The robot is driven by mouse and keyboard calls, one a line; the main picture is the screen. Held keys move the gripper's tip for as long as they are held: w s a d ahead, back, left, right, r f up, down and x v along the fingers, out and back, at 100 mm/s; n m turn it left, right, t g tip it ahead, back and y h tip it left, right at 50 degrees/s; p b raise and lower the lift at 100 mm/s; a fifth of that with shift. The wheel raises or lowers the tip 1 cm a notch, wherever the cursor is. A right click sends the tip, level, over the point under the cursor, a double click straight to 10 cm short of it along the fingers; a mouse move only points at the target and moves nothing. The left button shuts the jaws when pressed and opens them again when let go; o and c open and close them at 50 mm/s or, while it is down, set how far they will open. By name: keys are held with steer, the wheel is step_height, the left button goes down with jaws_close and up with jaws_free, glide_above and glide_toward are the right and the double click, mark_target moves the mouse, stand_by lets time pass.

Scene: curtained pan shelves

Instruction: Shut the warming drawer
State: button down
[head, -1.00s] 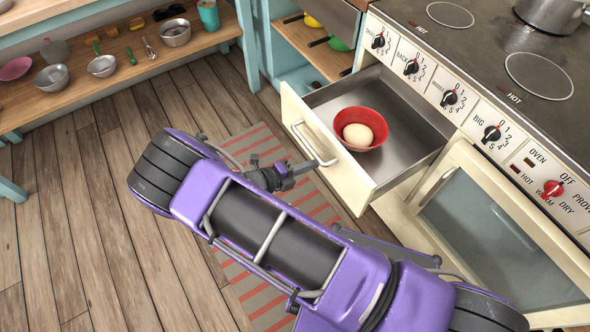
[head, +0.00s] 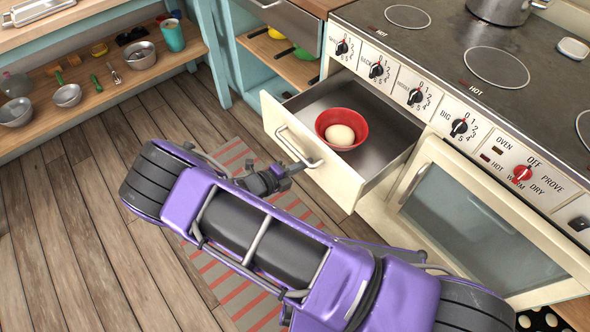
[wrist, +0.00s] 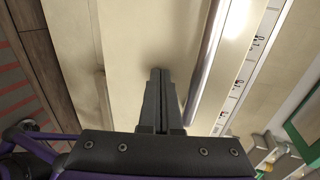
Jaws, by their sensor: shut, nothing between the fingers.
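The warming drawer (head: 338,183) is pulled out below the cooker's knob panel, with a cream front and a metal bar handle (head: 296,147). A red bowl (head: 357,139) with a pale, rounded, egg-like thing (head: 340,135) sits inside it. My gripper (head: 296,168) is in front of the drawer front, near the lower right end of the handle. Whether it touches is hard to tell. In the wrist view my gripper's fingers (wrist: 158,72) are together and empty, pointing at a cream surface, with a metal bar (wrist: 205,60) just to their right.
The closed oven door (head: 470,225) is right of the drawer. A pot (head: 500,10) stands on the cooktop above. Low wooden shelves (head: 90,85) with bowls and utensils are at the left. A striped rug (head: 235,160) lies on the wooden floor under my arm.

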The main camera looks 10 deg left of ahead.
mark_target(365, 124)
steer(key=w+d+b, duration=0.1)
steer(key=w+d, duration=0.4)
steer(key=w, duration=0.2)
steer(key=w+d+b, duration=0.1)
steer(key=w+d, duration=0.4)
steer(key=w, duration=0.2)
steer(key=w+d+b, duration=0.1)
steer(key=w+d, duration=0.5)
steer(key=shift+w+d, duration=0.1)
steer(key=shift+w, duration=0.3)
steer(key=shift+s, duration=0.1)
